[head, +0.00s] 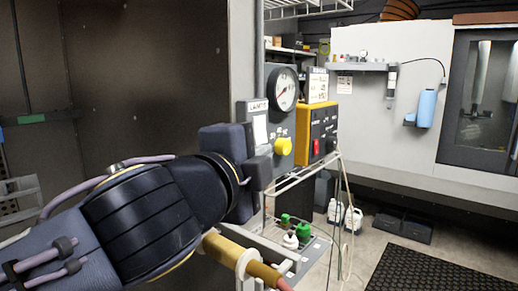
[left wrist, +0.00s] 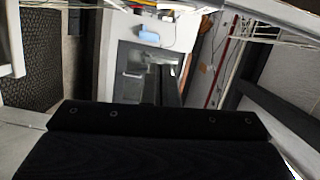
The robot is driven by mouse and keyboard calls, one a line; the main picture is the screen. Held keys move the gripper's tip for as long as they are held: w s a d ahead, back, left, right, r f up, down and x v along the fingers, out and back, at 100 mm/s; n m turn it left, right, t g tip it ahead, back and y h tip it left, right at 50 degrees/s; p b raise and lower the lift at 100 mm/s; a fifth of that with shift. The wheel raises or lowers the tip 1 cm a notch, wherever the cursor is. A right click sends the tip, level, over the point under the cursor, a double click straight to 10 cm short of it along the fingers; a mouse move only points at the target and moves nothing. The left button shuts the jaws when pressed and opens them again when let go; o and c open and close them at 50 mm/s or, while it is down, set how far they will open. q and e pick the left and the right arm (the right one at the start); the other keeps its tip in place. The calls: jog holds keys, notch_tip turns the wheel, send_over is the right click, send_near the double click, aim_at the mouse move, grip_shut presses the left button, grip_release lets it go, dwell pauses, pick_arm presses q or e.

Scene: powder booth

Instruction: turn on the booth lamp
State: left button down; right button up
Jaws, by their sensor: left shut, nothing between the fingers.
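A grey control panel (head: 272,112) stands in the middle of the head view. It carries a label that seems to read LAMPS (head: 258,106), with a white rocker switch (head: 260,131) below it. I cannot tell the switch's position. My left gripper (head: 260,175) is shut and empty, just below and left of the switch, in front of the panel's lower part; contact cannot be told. The left wrist view shows the gripper's dark body (left wrist: 155,122) across the bottom, but not the switch. My right gripper is not in view.
The panel also has a round gauge (head: 286,90) and a yellow knob (head: 283,147). A yellow-and-black box (head: 316,130) with a red switch is beside it. Below are a rack (head: 285,250) with green and white fittings and a tan tube (head: 240,260). Cables hang at right.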

aim_at(259, 144)
pick_arm(q)
jog(key=w+p, duration=0.1)
jog(key=w, duration=0.2)
jog(key=w+p, duration=0.1)
jog(key=w, duration=0.2)
jog(key=w+p, duration=0.1)
jog(key=w, duration=0.3)
jog(key=shift+d+f+p, duration=0.25)
jog(key=shift+p, duration=0.05)
jog(key=shift+w+a, duration=0.15)
jog(key=shift+a, duration=0.1)
jog(key=shift+w+f, duration=0.15)
jog(key=shift+w+a+f+m+b, duration=0.1)
jog(key=shift+w+a+m+b, duration=0.15)
jog(key=shift+m+b, duration=0.35)
